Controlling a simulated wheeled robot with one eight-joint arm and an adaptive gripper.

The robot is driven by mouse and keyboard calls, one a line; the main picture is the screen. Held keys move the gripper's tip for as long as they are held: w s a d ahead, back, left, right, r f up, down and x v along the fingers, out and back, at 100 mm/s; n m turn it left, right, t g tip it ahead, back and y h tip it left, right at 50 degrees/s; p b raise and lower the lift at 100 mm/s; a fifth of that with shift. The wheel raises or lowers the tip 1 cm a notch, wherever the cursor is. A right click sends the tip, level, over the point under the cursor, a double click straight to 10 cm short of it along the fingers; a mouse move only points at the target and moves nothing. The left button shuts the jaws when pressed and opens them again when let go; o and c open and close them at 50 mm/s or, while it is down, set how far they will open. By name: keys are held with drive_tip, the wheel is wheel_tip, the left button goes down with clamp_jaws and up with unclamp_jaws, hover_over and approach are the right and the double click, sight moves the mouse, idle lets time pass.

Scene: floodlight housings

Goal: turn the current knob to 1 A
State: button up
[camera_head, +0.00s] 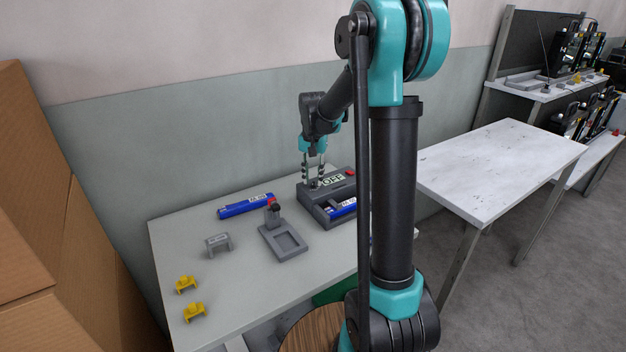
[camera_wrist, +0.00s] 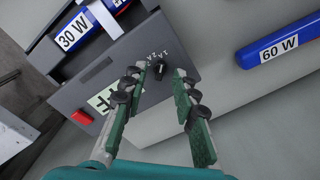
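The current knob (camera_wrist: 160,69) is a small black knob on the sloped panel of a dark grey test device (camera_head: 309,194). White marks, seemingly including 1 A and 2 A, are printed beside it in the wrist view; I cannot tell which one it points at. My gripper (camera_wrist: 158,74) is open, with one finger on each side of the knob and a visible gap to both. In the head view my gripper (camera_head: 313,173) is over the panel's left part. The device's display (camera_wrist: 102,99) reads OFF, with a red button (camera_wrist: 82,117) beside it.
A blue 30 W unit (camera_wrist: 80,32) lies in the device's bay. A blue 60 W unit (camera_wrist: 275,48) lies on the table nearby. A grey fixture (camera_head: 284,245), a grey bracket (camera_head: 218,243) and yellow clips (camera_head: 186,284) stand on the table (camera_head: 240,306).

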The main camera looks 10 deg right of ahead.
sight(313, 183)
wheel_tip(313, 183, up, 11)
idle(0.3)
drive_tip(key=shift+s, duration=0.1)
drive_tip(key=s+d+f+n+t, duration=0.1)
drive_tip(key=s+f, duration=0.4)
drive_tip(key=s, duration=0.3)
drive_tip(key=s+d+f+n+t, duration=0.1)
drive_tip(key=s+d+f+n, duration=0.1)
drive_tip(key=s+f, duration=0.4)
drive_tip(key=s+d+f+n+t, duration=0.1)
drive_tip(key=s+f, duration=0.5)
drive_tip(key=s, duration=0.6)
drive_tip(key=shift+s+d+f+n+t, duration=0.2)
drive_tip(key=shift+s+f+n+t, duration=0.1)
drive_tip(key=shift+t, duration=0.3)
